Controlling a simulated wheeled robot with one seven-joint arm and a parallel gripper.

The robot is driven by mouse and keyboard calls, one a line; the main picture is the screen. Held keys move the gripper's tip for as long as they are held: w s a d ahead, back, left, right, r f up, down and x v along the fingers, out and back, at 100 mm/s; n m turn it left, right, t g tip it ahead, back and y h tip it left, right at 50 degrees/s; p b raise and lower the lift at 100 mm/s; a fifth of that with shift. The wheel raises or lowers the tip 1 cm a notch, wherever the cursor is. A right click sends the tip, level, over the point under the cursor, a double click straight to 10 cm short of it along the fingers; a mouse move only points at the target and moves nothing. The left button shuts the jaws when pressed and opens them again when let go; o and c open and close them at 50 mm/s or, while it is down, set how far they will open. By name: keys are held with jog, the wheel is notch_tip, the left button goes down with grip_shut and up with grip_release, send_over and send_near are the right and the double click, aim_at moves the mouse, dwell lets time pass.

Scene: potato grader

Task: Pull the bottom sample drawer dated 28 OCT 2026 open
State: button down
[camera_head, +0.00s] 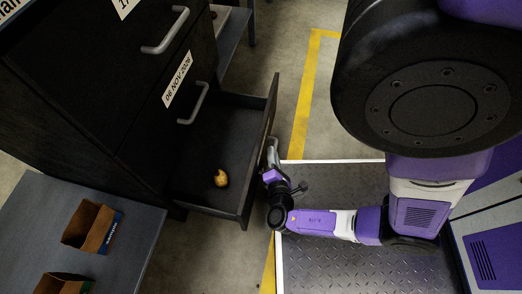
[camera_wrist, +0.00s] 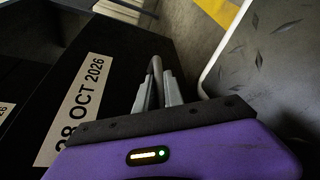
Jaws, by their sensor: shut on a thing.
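The bottom sample drawer (camera_head: 190,190) is pulled out of the dark cabinet, and its inside shows in the head view. One potato (camera_head: 221,178) lies in it. Its label, reading 28 OCT 2026 (camera_wrist: 80,108), shows on the drawer front in the wrist view. The drawer's grey bar handle (camera_wrist: 155,68) stands between the fingers of my gripper (camera_wrist: 157,92), which is shut on it. In the head view my gripper (camera_head: 270,158) is at the outer side of the drawer front, and the handle is mostly hidden there.
The drawer above, labelled 08 NOV 2026 (camera_head: 177,81), is shut. A grey table (camera_head: 125,245) with cardboard boxes (camera_head: 92,226) stands at the lower left. A metal tread-plate platform (camera_head: 350,268) lies right of the drawer, close to its front. Yellow floor lines (camera_head: 303,100) run behind.

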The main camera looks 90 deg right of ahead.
jog(key=shift+s+a, duration=0.2)
jog(key=shift+s, duration=0.3)
jog(key=shift+s+a, duration=0.15)
jog(key=shift+s, duration=0.35)
jog(key=c, duration=1.7)
grip_release()
jog(key=shift+p+v, duration=1.15)
jog(key=shift+v, duration=2.75)
